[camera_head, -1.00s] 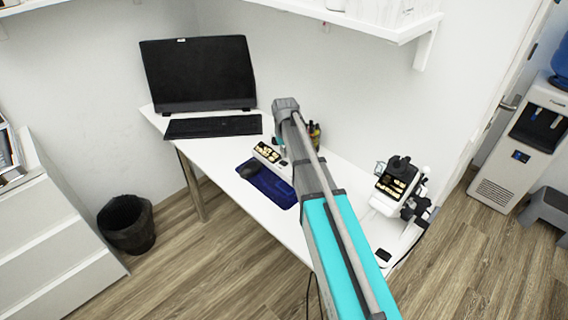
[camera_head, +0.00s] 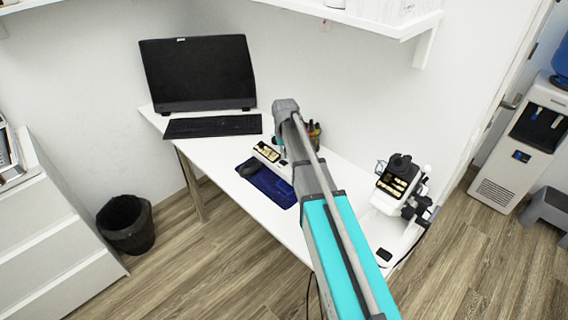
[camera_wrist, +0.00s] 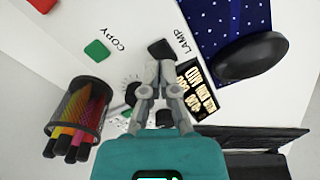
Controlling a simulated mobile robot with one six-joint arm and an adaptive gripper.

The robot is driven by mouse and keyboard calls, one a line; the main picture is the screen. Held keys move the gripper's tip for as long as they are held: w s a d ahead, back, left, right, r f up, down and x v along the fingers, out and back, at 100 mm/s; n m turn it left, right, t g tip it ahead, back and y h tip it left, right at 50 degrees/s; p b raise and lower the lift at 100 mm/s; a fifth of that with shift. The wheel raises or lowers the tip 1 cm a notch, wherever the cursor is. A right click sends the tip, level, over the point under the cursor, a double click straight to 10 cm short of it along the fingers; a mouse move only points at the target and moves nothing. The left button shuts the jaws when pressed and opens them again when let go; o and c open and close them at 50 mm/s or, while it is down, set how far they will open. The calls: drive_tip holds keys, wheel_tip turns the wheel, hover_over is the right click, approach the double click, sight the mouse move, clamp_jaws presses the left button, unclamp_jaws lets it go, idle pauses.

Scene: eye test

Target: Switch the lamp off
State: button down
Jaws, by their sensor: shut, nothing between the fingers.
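In the wrist view the word LAMP stands on a white surface, with a black button or switch (camera_wrist: 160,48) beside it. My gripper (camera_wrist: 158,68) is shut and empty, its fingertips close to that black part. I cannot tell whether they touch it. A green button (camera_wrist: 97,51) sits by the word COPY, and a red one (camera_wrist: 42,4) lies at the top left corner. A dark panel with bright gold marks (camera_wrist: 197,92) is right of the fingers. I cannot make out a lamp for certain.
A mesh cup of pens (camera_wrist: 75,120) stands left of the gripper. A black mouse (camera_wrist: 252,58) lies on a blue mat (camera_wrist: 212,20) at the right. The head view shows a monitor (camera_head: 198,72), a keyboard (camera_head: 212,126) and a white-and-black device (camera_head: 385,202) on the desk.

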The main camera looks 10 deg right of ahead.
sight(285, 162)
drive_tip(key=shift+f+b, duration=1.1)
drive_tip(key=shift+f, duration=0.05)
idle(0.9)
drive_tip(key=shift+r, duration=0.1)
drive_tip(key=shift+r+p, duration=3.45)
drive_tip(key=shift+p, duration=0.1)
drive_tip(key=s+r+p, duration=0.2)
drive_tip(key=s, duration=2.2)
drive_tip(key=shift+s+d+m, duration=0.2)
drive_tip(key=shift+m, duration=0.2)
drive_tip(key=shift+r, duration=0.1)
